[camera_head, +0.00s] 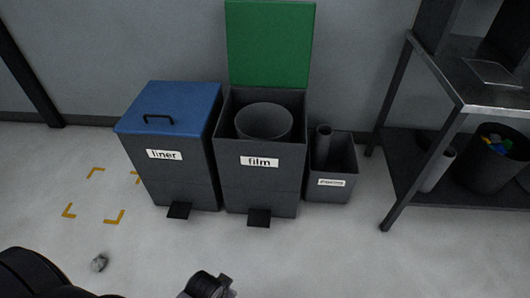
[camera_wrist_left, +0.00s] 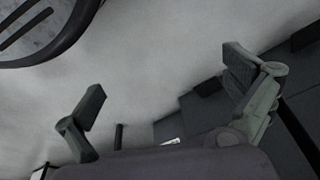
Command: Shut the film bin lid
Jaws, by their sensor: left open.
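The film bin (camera_head: 262,180) is a dark grey box with a white "film" label on its front. Its green lid (camera_head: 270,45) stands upright at the back edge, against the wall, so the bin is open. A grey round container or roll (camera_head: 264,122) shows inside the opening. A dark pedal (camera_head: 259,217) sticks out at the bin's foot. My left gripper (camera_wrist_left: 168,105) is open, with its two fingers wide apart and nothing seen between them. Dark bin-like shapes lie beyond it in the wrist view. My right gripper is not in view.
The liner bin (camera_head: 165,175), with its blue lid (camera_head: 170,107) shut, stands close on the left. A small grey bin (camera_head: 332,172) stands on the right, then a metal shelf (camera_head: 480,90). A crumpled scrap (camera_head: 99,262) lies on the floor. The floor in front is mostly clear.

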